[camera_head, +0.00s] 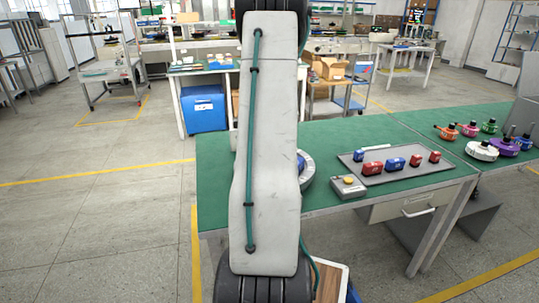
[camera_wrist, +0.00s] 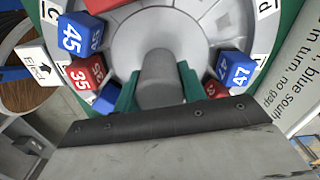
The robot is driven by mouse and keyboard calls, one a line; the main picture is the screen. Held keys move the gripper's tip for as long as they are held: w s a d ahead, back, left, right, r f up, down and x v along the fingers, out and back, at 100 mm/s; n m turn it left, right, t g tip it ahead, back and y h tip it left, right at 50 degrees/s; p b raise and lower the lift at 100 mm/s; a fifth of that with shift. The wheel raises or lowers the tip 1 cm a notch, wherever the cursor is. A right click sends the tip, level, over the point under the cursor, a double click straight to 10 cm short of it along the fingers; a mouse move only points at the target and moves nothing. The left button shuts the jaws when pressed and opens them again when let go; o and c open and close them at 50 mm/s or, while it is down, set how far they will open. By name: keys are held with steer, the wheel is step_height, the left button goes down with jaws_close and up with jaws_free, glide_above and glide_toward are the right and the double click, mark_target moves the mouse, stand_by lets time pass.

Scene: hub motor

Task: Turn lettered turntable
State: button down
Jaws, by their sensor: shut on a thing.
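The grey lettered turntable (camera_wrist: 122,42) fills the upper middle of the wrist view, with white letter tags around its rim; a C shows at left and what looks like a D at upper right. My gripper (camera_wrist: 158,88) has its green fingers shut on the turntable's grey central knob (camera_wrist: 158,75). A blue block marked 45 (camera_wrist: 76,35) and a red block marked 35 (camera_wrist: 84,77) sit at the left. A blue block marked 47 (camera_wrist: 236,70) sits at the right. In the head view my arm hides most of the turntable (camera_head: 308,171) and all of my gripper.
On the green bench (camera_head: 335,133), a grey tray (camera_head: 410,175) holds red and blue blocks right of the turntable. Several coloured hub parts (camera_head: 482,151) stand far right. A white arrow label (camera_wrist: 38,65) lies left.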

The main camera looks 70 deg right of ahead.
stand_by(0.3)
steer(key=c, duration=0.8)
jaws_free()
steer(key=shift+r, duration=3.9)
